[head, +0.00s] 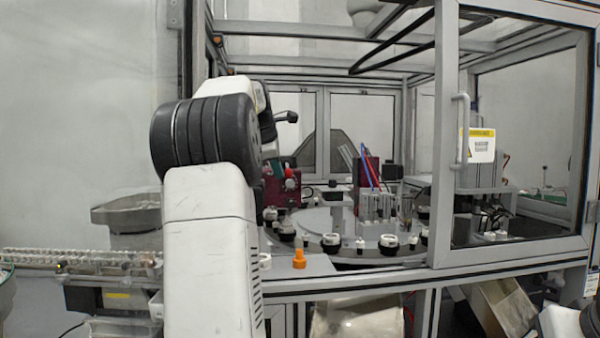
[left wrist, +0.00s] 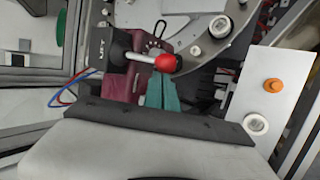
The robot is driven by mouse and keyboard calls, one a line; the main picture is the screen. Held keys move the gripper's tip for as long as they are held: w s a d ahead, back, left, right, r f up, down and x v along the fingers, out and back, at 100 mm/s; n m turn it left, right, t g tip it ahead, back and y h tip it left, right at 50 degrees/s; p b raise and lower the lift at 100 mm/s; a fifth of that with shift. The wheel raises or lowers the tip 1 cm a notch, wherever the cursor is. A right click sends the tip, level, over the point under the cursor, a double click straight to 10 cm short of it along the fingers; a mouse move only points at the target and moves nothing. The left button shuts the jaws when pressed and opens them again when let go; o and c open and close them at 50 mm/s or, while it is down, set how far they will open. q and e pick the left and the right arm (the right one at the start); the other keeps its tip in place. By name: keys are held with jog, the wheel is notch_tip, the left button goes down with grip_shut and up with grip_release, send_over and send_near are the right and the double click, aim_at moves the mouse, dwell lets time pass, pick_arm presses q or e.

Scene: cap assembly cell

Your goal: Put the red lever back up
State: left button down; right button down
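The red lever has a round red knob (left wrist: 166,62) on a metal rod that runs sideways from a black pivot on a dark red block in the left wrist view. In the head view the knob (head: 290,183) shows small in front of the dark red housing (head: 280,193), partly behind my left arm. My left gripper (left wrist: 160,82) has teal fingers that lie together, with their tips right beside the knob. No gap shows between them, and nothing is seen held. Whether the tips touch the knob is unclear. My right gripper is out of view.
A round table (head: 330,222) with several black-and-white fixtures lies right of the lever. An orange button (head: 299,258) stands on the front plate (head: 318,266). Metal frame posts (head: 446,130) and a glazed door enclose the cell on the right. Blue and red tubes run nearby.

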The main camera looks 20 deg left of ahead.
pick_arm(q)
jog(key=shift+w+d+r, duration=0.1)
jog(key=shift+r, duration=1.85)
dwell(0.5)
jog(key=shift+r, duration=0.6)
jog(key=v, duration=0.7)
jog(key=shift+s+r, duration=0.25)
jog(key=shift+r, duration=0.05)
